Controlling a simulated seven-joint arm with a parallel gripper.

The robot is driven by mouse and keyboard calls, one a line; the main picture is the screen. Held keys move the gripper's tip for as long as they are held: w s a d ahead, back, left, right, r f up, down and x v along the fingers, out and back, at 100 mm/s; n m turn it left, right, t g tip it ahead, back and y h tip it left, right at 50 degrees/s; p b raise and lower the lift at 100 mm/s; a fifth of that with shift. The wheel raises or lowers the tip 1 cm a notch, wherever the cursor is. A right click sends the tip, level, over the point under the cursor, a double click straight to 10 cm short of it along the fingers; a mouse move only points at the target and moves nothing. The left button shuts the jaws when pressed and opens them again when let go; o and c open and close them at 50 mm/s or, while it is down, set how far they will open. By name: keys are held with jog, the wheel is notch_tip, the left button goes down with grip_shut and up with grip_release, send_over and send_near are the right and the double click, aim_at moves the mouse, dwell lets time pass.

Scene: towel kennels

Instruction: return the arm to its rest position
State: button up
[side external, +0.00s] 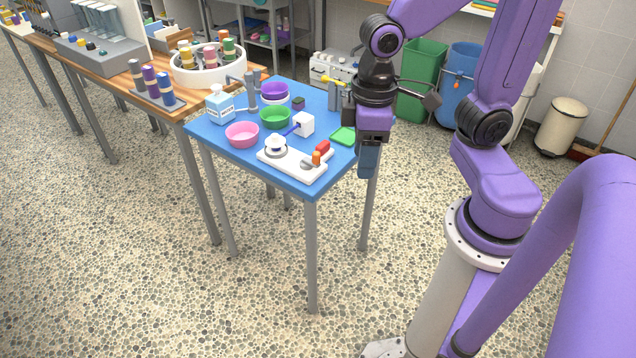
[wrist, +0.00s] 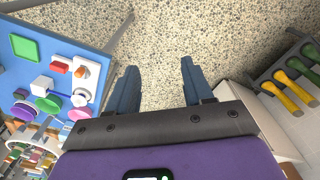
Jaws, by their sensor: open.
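My gripper (side external: 367,160) is on my purple arm, at the right side of the blue table (side external: 213,134) in the side view. In the wrist view my gripper (wrist: 157,88) points down at the pebbled floor. Its two blue fingers are apart, with nothing between them. The blue table (wrist: 75,47) lies to the left of the fingers in that view. Nothing is seen touching the fingers.
The blue table holds a pink bowl (side external: 242,134), a green bowl (side external: 275,118), a purple bowl (side external: 274,90) and a white tray (side external: 296,165). A wooden bench (side external: 190,106) adjoins it. Green (side external: 421,80) and blue (side external: 461,70) bins stand behind. The floor in front is clear.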

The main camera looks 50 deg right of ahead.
jog(key=s+d+n, duration=0.1)
jog(key=s+n, duration=0.4)
jog(key=s, duration=0.2)
jog(key=shift+f, duration=0.3)
